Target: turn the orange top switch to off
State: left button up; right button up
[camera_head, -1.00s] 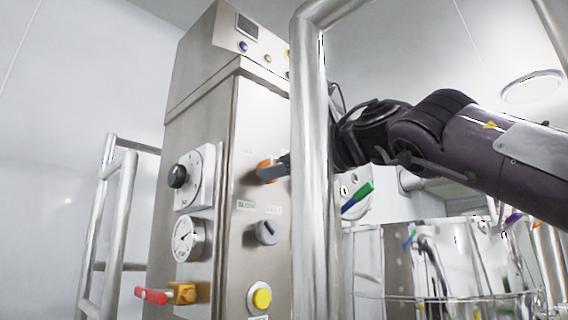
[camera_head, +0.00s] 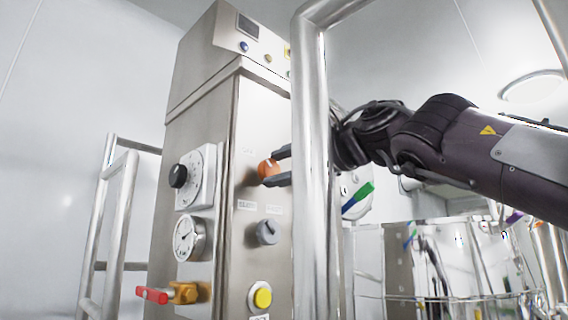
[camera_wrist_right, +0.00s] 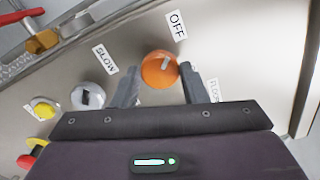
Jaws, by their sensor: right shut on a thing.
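The orange top switch (camera_head: 266,169) is a round knob on the front of the steel cabinet, above a grey switch. My right gripper (camera_head: 277,167) reaches it from the right, one finger above and one below. In the right wrist view the orange switch (camera_wrist_right: 158,68) sits between the tips of my right gripper (camera_wrist_right: 160,82), which is shut on it. The knob's short white mark tilts toward the OFF label (camera_wrist_right: 177,25). My left gripper is not in view.
A vertical steel rail (camera_head: 309,180) stands in front of my right wrist. The grey switch (camera_head: 267,232), a yellow button (camera_head: 262,298), a gauge (camera_head: 189,239) and a red-handled valve (camera_head: 152,295) are on the cabinet (camera_head: 222,200). A steel vessel (camera_head: 455,265) stands at right.

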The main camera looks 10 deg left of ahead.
jog(key=shift+d+r, duration=0.1)
jog(key=shift+r, duration=0.05)
jog(key=o, duration=1)
jog(key=shift+w+a, duration=0.35)
jog(key=shift+c, duration=0.2)
jog(key=shift+w+a+f, duration=0.2)
jog(key=shift+f, duration=0.05)
jog(key=b+v, duration=0.4)
jog(key=v, duration=0.3)
jog(key=shift+s+d+b, duration=0.25)
jog(key=shift+d+b, duration=0.1)
jog(key=shift+w, duration=0.1)
